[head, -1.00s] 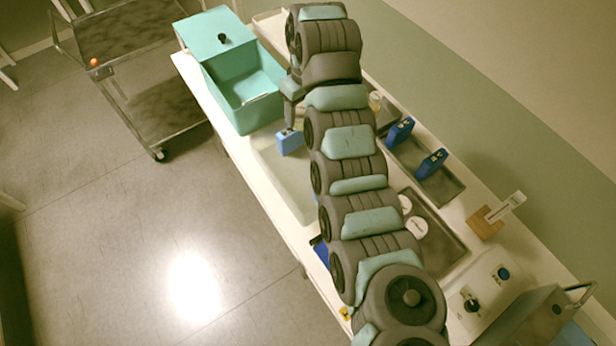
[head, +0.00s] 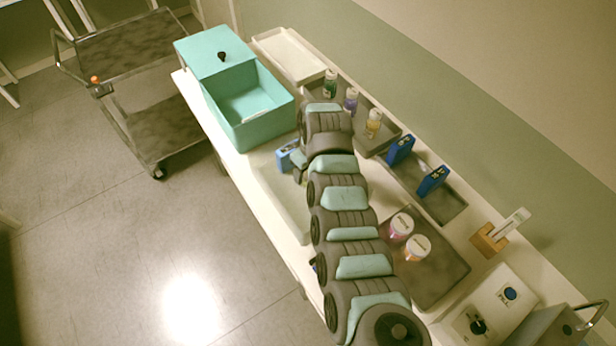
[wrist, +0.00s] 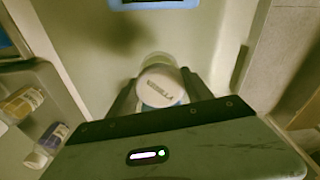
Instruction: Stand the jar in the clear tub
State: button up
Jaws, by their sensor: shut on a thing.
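My gripper (wrist: 160,92) is shut on a jar with a white, dark-lettered lid (wrist: 163,84) in the wrist view. The jar looks upright between the two fingers. It is over the floor of the pale, see-through tub (wrist: 90,30); I cannot tell whether its base touches that floor. In the head view the tub (head: 270,180) lies along the bench's near edge, partly behind my arm. My fingers and the held jar are hidden there. A blue box (head: 287,157) stands at the tub's far end; it also shows at the top of the wrist view (wrist: 160,4).
A teal bin (head: 268,128) stands beyond the tub. Green (head: 330,84), purple (head: 351,99) and yellow (head: 373,123) bottles stand in a back tray. Two blue boxes (head: 400,149) stand in another tray. Two white-lidded jars (head: 400,225) stand on a dark tray (head: 445,265).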

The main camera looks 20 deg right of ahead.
jog(key=shift+f, duration=1.8)
jog(key=shift+f+b, duration=0.2)
jog(key=shift+b, duration=0.1)
jog(key=o, duration=1.6)
jog(key=shift+r, duration=0.1)
jog(key=r, duration=0.4)
jog(key=s+r, duration=0.1)
jog(key=r, duration=0.7)
jog(key=shift+s+d+p, duration=0.15)
jog(key=shift+d+p, duration=0.1)
jog(key=shift+p, duration=0.15)
